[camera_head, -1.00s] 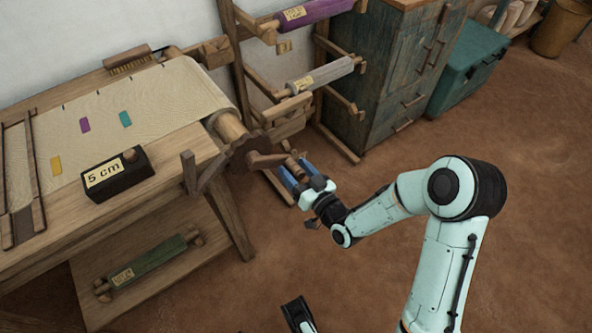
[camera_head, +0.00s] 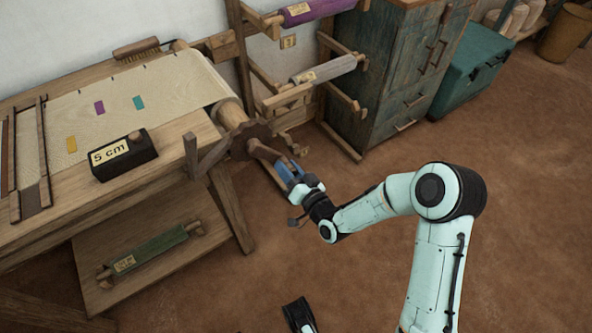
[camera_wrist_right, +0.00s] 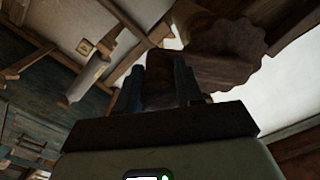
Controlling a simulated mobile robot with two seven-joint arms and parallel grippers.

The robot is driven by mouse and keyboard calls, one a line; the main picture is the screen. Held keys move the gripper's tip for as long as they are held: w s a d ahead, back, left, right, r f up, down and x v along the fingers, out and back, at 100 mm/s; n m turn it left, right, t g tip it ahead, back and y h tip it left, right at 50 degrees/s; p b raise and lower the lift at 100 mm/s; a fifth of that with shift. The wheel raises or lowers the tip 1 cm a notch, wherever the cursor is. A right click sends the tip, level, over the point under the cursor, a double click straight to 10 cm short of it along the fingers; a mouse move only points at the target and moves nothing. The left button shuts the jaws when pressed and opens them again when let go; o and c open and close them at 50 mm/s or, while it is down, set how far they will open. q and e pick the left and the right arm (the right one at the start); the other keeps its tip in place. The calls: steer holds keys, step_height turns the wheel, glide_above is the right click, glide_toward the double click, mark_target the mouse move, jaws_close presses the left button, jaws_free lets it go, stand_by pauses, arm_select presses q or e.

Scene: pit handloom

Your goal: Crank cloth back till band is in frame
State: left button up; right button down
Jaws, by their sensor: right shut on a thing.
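The cream cloth (camera_head: 185,83) lies flat on the loom and runs to the wooden roller (camera_head: 230,113) at its right end. Yellow (camera_head: 71,145), purple (camera_head: 99,108) and teal (camera_head: 138,103) patches lie on it, right of the dark wooden frame bars (camera_head: 45,155) at the left edge. I cannot tell which mark is the band. A toothed wheel (camera_head: 248,140) with a crank arm (camera_head: 264,153) sits at the roller's end. My right gripper (camera_head: 290,172) is shut on the crank handle, whose grip is mostly hidden. The wrist view shows its fingers (camera_wrist_right: 160,88) around the dark wood.
A black "5 cm" block (camera_head: 123,158) stands on the loom's front edge. A green roll (camera_head: 150,248) lies on the lower shelf. Racks with purple (camera_head: 310,10) and grey (camera_head: 328,70) rolls stand behind the crank.

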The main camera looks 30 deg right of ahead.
steer(key=shift+s+a+f+m, duration=0.1)
steer(key=shift+a+f+m, duration=0.2)
steer(key=shift+a+m, duration=0.2)
arm_select(q)
steer(key=shift+t, duration=0.6)
steer(key=shift+w+d+r+p, duration=0.2)
steer(key=shift+w+r+p, duration=0.25)
steer(key=shift+r, duration=0.3)
steer(key=shift+w+d+r+p, duration=0.25)
steer(key=shift+w+r+p, duration=0.2)
steer(key=shift+r, duration=0.3)
steer(key=shift+w+d+r+p, duration=0.2)
steer(key=shift+w+r+p, duration=0.25)
steer(key=shift+r, duration=0.3)
arm_select(e)
steer(key=a+m, duration=1)
steer(key=m, duration=0.2)
steer(key=shift+s+a+m, duration=0.15)
steer(key=shift+s+m, duration=0.15)
steer(key=shift+s, duration=0.1)
arm_select(q)
steer(key=shift+s, duration=0.1)
arm_select(e)
steer(key=shift+f, duration=0.1)
steer(key=c, duration=0.7)
jaws_free()
steer(key=shift+c, duration=0.2)
